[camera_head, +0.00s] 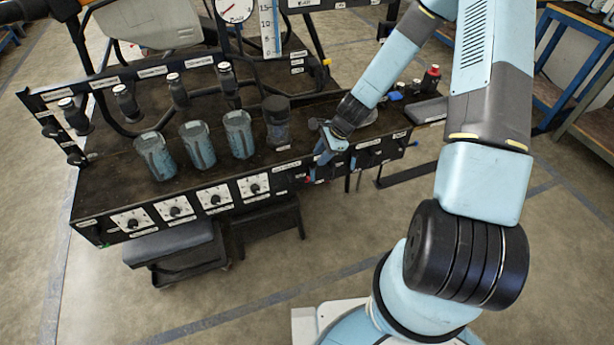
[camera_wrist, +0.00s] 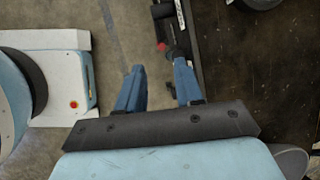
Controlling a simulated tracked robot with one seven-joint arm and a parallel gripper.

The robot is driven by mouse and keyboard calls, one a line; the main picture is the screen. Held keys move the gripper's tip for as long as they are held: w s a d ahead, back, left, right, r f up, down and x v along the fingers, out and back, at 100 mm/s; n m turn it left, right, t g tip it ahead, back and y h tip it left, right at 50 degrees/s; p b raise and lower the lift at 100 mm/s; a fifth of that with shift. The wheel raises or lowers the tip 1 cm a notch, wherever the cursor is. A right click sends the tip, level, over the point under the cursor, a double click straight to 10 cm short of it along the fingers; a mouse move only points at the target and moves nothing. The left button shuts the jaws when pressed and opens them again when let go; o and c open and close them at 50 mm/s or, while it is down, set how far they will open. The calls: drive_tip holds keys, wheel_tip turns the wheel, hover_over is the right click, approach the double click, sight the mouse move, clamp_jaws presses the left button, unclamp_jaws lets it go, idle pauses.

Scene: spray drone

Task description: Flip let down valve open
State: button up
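My gripper (camera_head: 322,158) is at the front edge of the black bench, right of the row of cups. In the wrist view, its two blue fingers (camera_wrist: 158,72) are apart with nothing between them. A small red knob (camera_wrist: 161,47) lies just beyond the fingertips at the bench's front face. A dark knob or handle (camera_wrist: 174,54) is close to the tip of the right finger; I cannot tell whether they touch. The labels are too small to read, so I cannot tell which part is the let down valve. My gripper partly hides the front panel in the head view.
Several blue-grey cups (camera_head: 238,134) and a dark canister (camera_head: 276,122) stand on the bench (camera_head: 110,185). White dial plates (camera_head: 215,198) line its front left. A red-topped item (camera_head: 431,76) stands at the back right.

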drive_tip(key=shift+x, duration=6.75)
drive_tip(key=shift+c, duration=0.2)
clamp_jaws()
drive_tip(key=shift+w, duration=0.1)
